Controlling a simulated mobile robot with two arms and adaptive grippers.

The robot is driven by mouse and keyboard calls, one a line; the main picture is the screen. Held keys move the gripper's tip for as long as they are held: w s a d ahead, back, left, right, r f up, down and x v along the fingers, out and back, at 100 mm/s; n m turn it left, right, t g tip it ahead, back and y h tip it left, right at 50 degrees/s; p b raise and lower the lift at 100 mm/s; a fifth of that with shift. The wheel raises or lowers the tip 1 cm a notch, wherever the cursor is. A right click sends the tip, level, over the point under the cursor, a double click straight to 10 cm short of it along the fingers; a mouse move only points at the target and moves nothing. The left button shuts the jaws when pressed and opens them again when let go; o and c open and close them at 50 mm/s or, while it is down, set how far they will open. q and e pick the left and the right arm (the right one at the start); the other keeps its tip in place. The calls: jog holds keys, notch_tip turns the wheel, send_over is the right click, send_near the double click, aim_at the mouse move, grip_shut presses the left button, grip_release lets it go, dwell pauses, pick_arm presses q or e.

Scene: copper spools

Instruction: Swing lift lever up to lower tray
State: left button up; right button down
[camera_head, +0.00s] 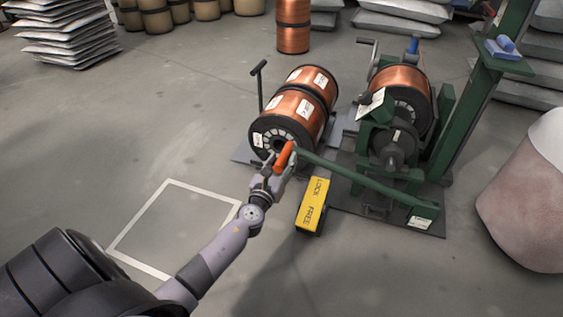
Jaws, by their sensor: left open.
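The lift lever (350,174) is a long green bar with an orange grip (285,156) at its left end. It runs from a low pivot on the green machine at the right up toward the left. My left gripper (280,168) is at the orange grip, with its fingers around or beside it; I cannot tell if they touch. It is open. Behind it, copper spools (296,108) with black flanges lie on a low grey tray (243,153). My right gripper is not in view.
A yellow LOCK/FREE pedal (313,202) sits on the floor below the lever. The green machine (447,130) holds another copper spool (401,86). A white-outlined floor square (126,229) is empty. A large pale rounded object (525,205) stands at the right. Stacked sacks (67,36) are at the back left.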

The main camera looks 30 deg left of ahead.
pick_arm(q)
jog(key=shift+c, duration=0.2)
grip_shut()
dwell(0.6)
